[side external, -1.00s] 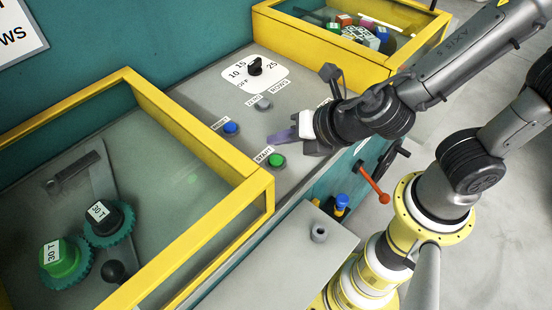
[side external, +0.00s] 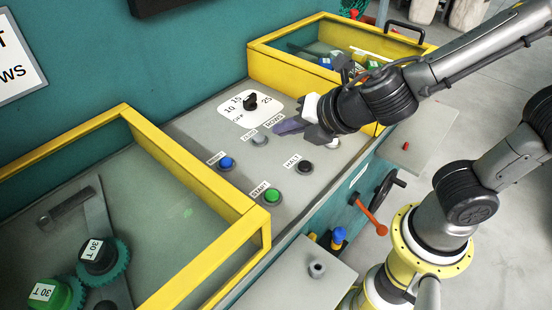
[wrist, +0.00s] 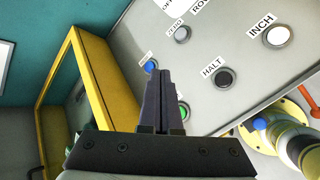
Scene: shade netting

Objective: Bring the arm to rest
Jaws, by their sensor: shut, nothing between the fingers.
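My gripper (side external: 288,126) is in the air over the grey control panel (side external: 205,125), near the ROWS label, in the side external view. Its fingers are together with nothing between them; the wrist view shows the shut fingers (wrist: 165,102) pointing toward the panel. On the panel are a green START button (side external: 272,195), a blue button (side external: 226,163), a black HALT button (side external: 304,167), a grey ZERO button (side external: 260,139) and a black dial (side external: 250,102). The fingers partly hide the green and blue buttons in the wrist view, where a white INCH button (wrist: 276,37) also shows.
A yellow-framed enclosure (side external: 190,160) with toothed wheels inside stands at the left. A yellow bin (side external: 290,75) with coloured parts is behind my gripper. A red-knobbed lever (side external: 370,215) and a dark crank (side external: 388,188) stick out from the machine's front.

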